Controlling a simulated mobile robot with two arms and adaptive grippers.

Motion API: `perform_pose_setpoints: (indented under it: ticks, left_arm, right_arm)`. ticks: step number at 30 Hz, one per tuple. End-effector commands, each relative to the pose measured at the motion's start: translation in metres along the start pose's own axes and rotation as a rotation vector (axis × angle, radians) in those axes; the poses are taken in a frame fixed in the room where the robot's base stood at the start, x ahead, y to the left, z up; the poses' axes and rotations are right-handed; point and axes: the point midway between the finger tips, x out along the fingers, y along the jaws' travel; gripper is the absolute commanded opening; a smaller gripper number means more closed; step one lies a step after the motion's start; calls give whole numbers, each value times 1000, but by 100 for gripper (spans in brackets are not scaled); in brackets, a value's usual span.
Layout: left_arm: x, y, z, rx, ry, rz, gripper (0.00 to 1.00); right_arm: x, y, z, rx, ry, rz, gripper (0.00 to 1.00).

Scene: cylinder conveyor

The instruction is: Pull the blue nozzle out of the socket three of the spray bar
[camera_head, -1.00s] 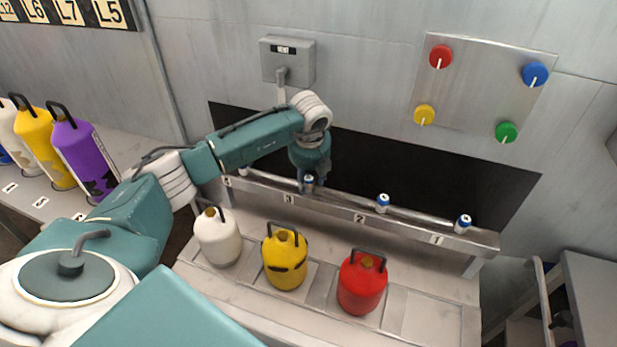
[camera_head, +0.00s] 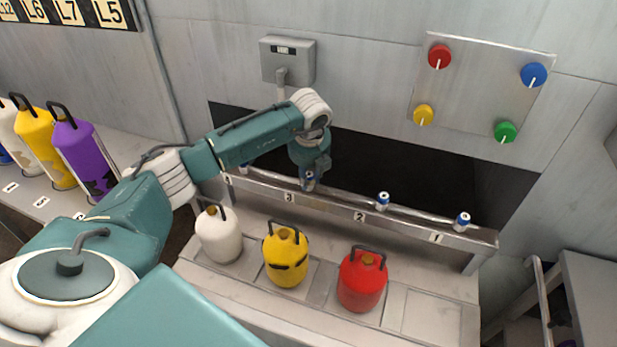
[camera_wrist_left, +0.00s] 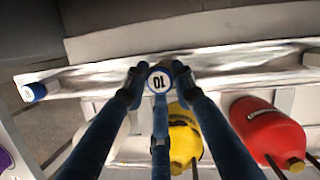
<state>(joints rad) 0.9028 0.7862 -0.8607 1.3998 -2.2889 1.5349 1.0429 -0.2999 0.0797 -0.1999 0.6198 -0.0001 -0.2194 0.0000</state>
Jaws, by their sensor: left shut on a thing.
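The spray bar (camera_head: 335,209) runs across the dark opening, with number plates 1, 2, 3 and a partly hidden one at the far left. The blue nozzle (camera_head: 309,180) with a white part stands at plate 3. My left gripper (camera_head: 312,172) reaches down over it and is shut on it. In the left wrist view the nozzle's round cap (camera_wrist_left: 159,80), blue-rimmed with "10" on white, sits between the fingers at the bar. Whether it is still seated in the socket cannot be told. Other blue and white nozzles stand at plate 2 (camera_head: 383,200) and plate 1 (camera_head: 462,221). My right gripper is not in view.
White (camera_head: 219,235), yellow (camera_head: 285,255) and red (camera_head: 362,279) canisters stand in front of the bar. A panel with coloured knobs (camera_head: 478,88) and a grey box (camera_head: 287,60) are on the wall. Tall bottles (camera_head: 80,150) stand at left.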

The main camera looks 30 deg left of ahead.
Motion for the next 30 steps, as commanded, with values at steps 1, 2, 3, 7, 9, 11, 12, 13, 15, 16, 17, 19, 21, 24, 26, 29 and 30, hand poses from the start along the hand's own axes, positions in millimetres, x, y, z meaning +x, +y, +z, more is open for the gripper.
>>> perform_pose_setpoints:
  ticks: [1,2,3,7,9,11,12,13,15,16,17,19,21,24,26,29,30]
  left_arm:
    - [-3,0,1,0,0,0,0]
    - [-4,0,1,0,0,0,0]
    - [-5,0,1,0,0,0,0]
    - [-6,0,2,0,1,1,0]
    - [-7,0,2,0,1,1,0]
    - [-9,0,2,0,1,1,0]
    - [-10,0,3,0,1,1,0]
    - [-12,0,3,0,1,1,0]
    - [-14,0,4,0,1,1,0]
    - [-15,0,4,0,1,1,0]
    - [-16,0,4,0,1,1,0]
    - [-16,0,4,0,2,1,0]
    - [-17,0,4,0,2,1,0]
    - [-19,0,5,0,2,1,0]
    - [-21,0,6,0,1,1,0]
    - [-25,0,6,0,2,1,0]
    - [-26,0,7,0,2,1,0]
  right_arm:
    - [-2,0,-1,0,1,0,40]
    - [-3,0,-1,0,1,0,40]
    - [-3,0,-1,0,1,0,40]
    - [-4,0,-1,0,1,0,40]
    - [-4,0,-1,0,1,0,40]
    - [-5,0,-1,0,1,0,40]
    - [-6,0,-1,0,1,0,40]
    - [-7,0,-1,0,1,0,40]
    - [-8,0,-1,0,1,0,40]
    - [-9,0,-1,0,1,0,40]
    - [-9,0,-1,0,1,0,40]
    - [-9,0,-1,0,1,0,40]
    - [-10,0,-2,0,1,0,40]
    - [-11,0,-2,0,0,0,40]
    - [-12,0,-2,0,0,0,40]
    - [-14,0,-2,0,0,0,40]
    - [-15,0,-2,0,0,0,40]
